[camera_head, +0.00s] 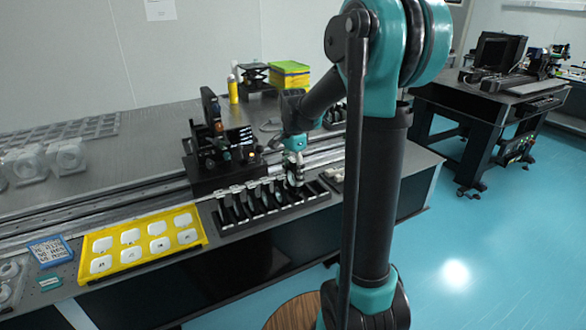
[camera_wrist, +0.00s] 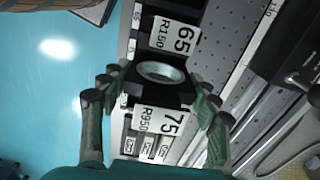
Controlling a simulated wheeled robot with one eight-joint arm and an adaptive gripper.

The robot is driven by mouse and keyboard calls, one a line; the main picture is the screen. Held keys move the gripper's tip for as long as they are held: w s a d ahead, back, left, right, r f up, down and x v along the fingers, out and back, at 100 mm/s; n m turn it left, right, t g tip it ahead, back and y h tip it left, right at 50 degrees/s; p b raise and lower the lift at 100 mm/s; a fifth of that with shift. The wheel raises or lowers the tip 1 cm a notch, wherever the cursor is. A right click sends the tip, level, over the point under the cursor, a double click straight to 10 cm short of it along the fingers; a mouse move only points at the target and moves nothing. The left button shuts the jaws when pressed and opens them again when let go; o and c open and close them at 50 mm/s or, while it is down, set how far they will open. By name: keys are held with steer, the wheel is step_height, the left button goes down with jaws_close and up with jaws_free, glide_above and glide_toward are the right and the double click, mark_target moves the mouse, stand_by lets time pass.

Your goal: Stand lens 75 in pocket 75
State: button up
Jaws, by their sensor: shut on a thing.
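My gripper (camera_head: 293,163) is over the right part of a black slotted rack (camera_head: 258,208) on the optical table. In the wrist view my gripper (camera_wrist: 160,82) has a finger on each side of a round lens (camera_wrist: 161,72) and is shut on it. The lens shows as a bright ring, with a dark space around it. The rack carries a label 75 R950 (camera_wrist: 160,122) below the lens in the picture and a label 65 R150 (camera_wrist: 173,36) above it. I cannot tell whether the lens touches the rack, and I cannot read a number on it.
A yellow tray (camera_head: 88,280) with several white pieces lies left of the rack. A dark optical mount (camera_head: 222,150) stands behind the rack, close to my gripper. Metal rails (camera_head: 110,208) run along the table.

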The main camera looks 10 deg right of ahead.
mark_target(293, 159)
steer(key=shift+f, duration=2.25)
steer(key=shift+f, duration=0.2)
steer(key=o, duration=1.4)
steer(key=shift+r, duration=0.1)
steer(key=shift+r, duration=4.9)
